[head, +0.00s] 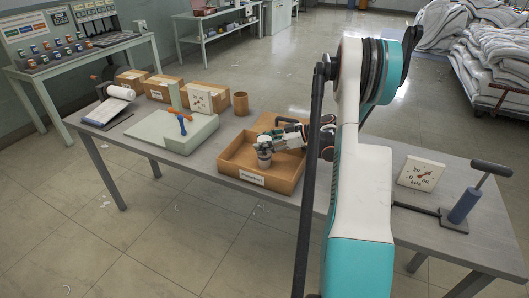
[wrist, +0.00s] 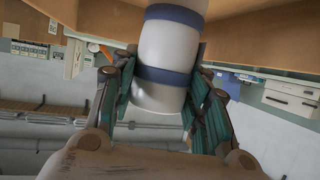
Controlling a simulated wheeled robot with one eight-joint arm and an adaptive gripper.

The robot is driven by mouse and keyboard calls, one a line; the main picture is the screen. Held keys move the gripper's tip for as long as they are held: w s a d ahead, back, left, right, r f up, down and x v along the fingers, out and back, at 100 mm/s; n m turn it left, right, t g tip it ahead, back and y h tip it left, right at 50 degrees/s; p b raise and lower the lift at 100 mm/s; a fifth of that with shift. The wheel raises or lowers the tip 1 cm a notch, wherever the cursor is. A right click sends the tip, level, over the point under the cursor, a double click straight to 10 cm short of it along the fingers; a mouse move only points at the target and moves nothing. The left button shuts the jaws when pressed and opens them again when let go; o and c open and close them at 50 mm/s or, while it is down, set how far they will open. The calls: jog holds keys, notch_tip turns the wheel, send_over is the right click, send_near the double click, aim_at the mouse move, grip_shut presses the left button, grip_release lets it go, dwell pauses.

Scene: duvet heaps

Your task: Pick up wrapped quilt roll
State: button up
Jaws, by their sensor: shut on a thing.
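The wrapped quilt roll (wrist: 168,50) is a small pale cylinder with two blue bands in the wrist view. It also shows upright in the head view (head: 264,157), inside the shallow wooden tray (head: 225,171). My gripper (head: 268,145) reaches in from the right and is shut on the roll. In the wrist view, the green-padded fingers of my gripper (wrist: 164,75) stand on either side of the roll. I cannot tell whether the roll's lower end touches the tray floor.
On the grey table (head: 250,200), a pale green block with a blue-and-orange tool (head: 181,122) stands left of the tray. A brown cup (head: 240,103) is behind. Cardboard boxes (head: 163,88) line the back left.

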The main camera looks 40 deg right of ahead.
notch_tip(320, 180, up, 20)
jog(key=p, duration=0.6)
jog(key=shift+a, duration=0.1)
jog(key=w+a+f+m+t+h, duration=0.1)
jog(key=w+a+f, duration=0.15)
jog(key=a, duration=0.75)
jog(key=w+a+f+m+h, duration=0.1)
jog(key=w+a, duration=0.3)
jog(key=a, duration=0.7)
jog(key=s+a+m+h, duration=0.1)
jog(key=s+a, duration=0.1)
jog(key=a, duration=0.6)
jog(key=s+a+r+m+t+h, duration=0.1)
jog(key=s+a, duration=0.1)
jog(key=a, duration=0.5)
jog(key=shift+a+r, duration=0.15)
jog(key=shift+a, duration=0.25)
